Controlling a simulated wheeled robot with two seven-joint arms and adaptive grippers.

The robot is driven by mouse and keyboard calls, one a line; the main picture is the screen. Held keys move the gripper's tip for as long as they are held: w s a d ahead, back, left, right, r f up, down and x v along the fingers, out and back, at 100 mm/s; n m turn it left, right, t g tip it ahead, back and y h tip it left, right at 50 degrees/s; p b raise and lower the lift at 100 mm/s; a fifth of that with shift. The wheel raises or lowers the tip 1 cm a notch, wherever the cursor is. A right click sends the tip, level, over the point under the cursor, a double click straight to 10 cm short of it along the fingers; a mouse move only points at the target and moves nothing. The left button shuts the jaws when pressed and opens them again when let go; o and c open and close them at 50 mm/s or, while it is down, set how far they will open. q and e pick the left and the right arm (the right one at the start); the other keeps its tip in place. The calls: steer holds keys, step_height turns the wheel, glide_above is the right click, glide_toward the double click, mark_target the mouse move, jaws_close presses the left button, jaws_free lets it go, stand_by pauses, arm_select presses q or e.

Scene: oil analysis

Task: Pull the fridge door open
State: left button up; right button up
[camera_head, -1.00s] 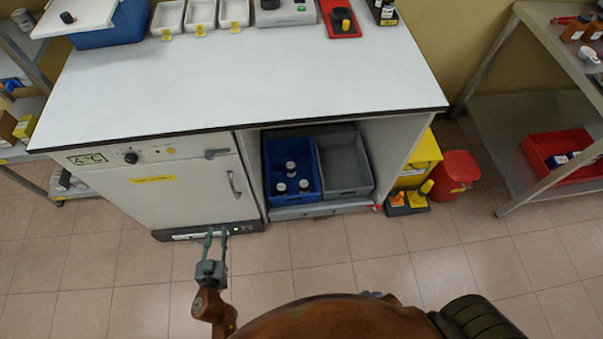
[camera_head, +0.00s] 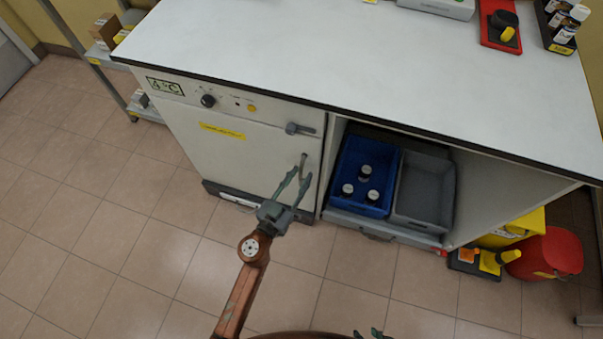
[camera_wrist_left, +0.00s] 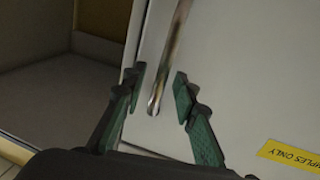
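The fridge door (camera_head: 235,142) is white with a yellow label and is shut under the bench. Its metal handle (camera_head: 303,162) is a bar near the door's right edge; the handle also shows in the left wrist view (camera_wrist_left: 170,60). My left gripper (camera_head: 295,183) is open in front of the door at the handle's lower end. In the left wrist view the handle's end lies between the two green-padded fingertips (camera_wrist_left: 159,88), with a gap on both sides. Only a small tip of my right gripper (camera_head: 377,333) shows at the bottom edge; its state is unclear.
Right of the fridge, an open bay holds a blue crate (camera_head: 350,205) with several bottles and a grey crate (camera_head: 424,190). A red bin (camera_head: 548,254) stands further right. The tiled floor (camera_head: 120,230) before the fridge is clear.

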arm_select(q)
steer(key=shift+w+d, duration=0.2)
steer(key=shift+w, duration=0.2)
steer(key=shift+c, duration=0.3)
jaws_close()
